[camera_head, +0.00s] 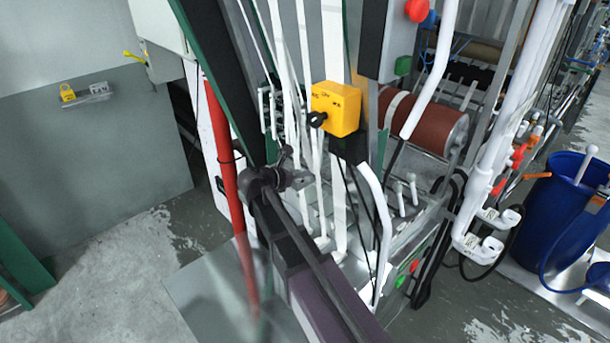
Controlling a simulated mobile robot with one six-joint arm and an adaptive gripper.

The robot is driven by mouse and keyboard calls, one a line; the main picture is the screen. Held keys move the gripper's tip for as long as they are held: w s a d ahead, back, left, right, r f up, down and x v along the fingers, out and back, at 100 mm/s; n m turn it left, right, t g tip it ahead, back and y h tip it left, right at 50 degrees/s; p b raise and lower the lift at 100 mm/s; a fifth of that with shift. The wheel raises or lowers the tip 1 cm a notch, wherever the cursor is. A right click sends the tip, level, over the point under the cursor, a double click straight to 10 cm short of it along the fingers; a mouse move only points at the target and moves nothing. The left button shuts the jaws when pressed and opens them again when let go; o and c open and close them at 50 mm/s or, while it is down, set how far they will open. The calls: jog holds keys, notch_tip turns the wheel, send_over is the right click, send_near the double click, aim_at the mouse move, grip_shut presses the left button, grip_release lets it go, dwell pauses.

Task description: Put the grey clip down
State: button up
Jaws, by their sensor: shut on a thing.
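My arm rises from the bottom middle to a dark wrist joint. My gripper (287,165) is just right of that joint, in front of the white webbing strands. It is small and seen against clutter. It is shut on a small grey thing (301,181), which looks like the grey clip; its outline is hard to separate from the fingers and the machine behind. I cannot tell whether the clip touches anything besides my gripper.
A yellow box (336,109) with a black knob is close right of my gripper. A red post (222,165) stands left. A grey panel (90,150) at left bears a yellow tag-like piece (67,92) and a pale grey piece (99,88). A blue barrel (562,215) stands right.

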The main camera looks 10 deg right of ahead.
dwell(0.3)
jog(key=shift+f, duration=0.15)
notch_tip(320, 180, down, 12)
jog(key=b, duration=1.2)
